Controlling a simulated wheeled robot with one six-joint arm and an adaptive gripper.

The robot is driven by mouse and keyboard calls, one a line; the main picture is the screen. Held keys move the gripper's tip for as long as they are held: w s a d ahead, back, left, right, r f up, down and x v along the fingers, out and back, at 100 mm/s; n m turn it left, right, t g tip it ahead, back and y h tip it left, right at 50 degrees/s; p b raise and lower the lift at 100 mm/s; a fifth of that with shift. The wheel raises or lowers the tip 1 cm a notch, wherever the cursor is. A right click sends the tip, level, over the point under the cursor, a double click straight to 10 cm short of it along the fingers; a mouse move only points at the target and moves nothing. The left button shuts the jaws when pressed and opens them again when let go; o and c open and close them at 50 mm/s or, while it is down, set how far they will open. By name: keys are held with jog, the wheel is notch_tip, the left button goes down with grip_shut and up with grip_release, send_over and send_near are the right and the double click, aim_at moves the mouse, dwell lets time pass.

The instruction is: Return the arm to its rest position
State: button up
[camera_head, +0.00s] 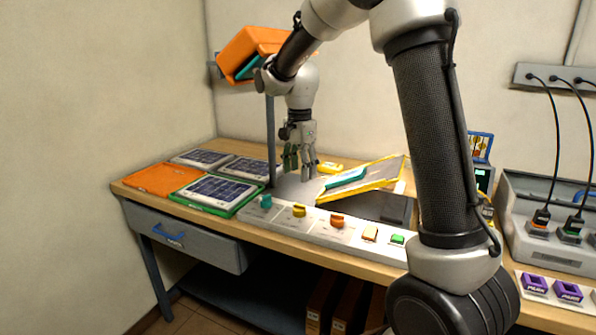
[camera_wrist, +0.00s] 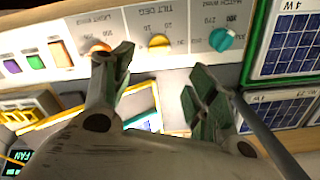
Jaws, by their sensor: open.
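My arm reaches over the workbench (camera_head: 225,234) from the right foreground, bent at the elbow. My gripper (camera_head: 300,165) points down above the bench, just right of a grey post, and looks empty. In the wrist view my gripper (camera_wrist: 160,78) has its two green-padded fingers spread apart with nothing between them. Beyond the fingers is the control strip (camera_head: 318,226) with a teal knob (camera_head: 266,201), a yellow knob (camera_head: 299,210) and an orange knob (camera_head: 337,220). The fingers appear apart from the knobs.
An orange lamp head (camera_head: 252,48) on the post stands close to my wrist. A tilted yellow-framed board (camera_head: 385,174) lies right of my gripper. Solar panels (camera_head: 216,192) and an orange panel (camera_head: 162,179) cover the bench's left. A grey charger (camera_head: 550,220) with cables stands right.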

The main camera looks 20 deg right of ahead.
jog(key=shift+n, duration=0.3)
jog(key=s+d+r+n+t, duration=0.1)
jog(key=s+d+r+n, duration=0.1)
jog(key=s, duration=0.8)
jog(key=s+d+r+n+t, duration=0.2)
jog(key=s+n, duration=0.4)
jog(key=s, duration=0.4)
jog(key=s+d+r+n+t, duration=0.1)
jog(key=s+d+r+n, duration=0.2)
jog(key=s, duration=0.7)
jog(key=shift+d+r+n, duration=0.4)
jog(key=shift+d+n, duration=0.7)
jog(key=shift+d, duration=0.15)
jog(key=shift+s, duration=0.1)
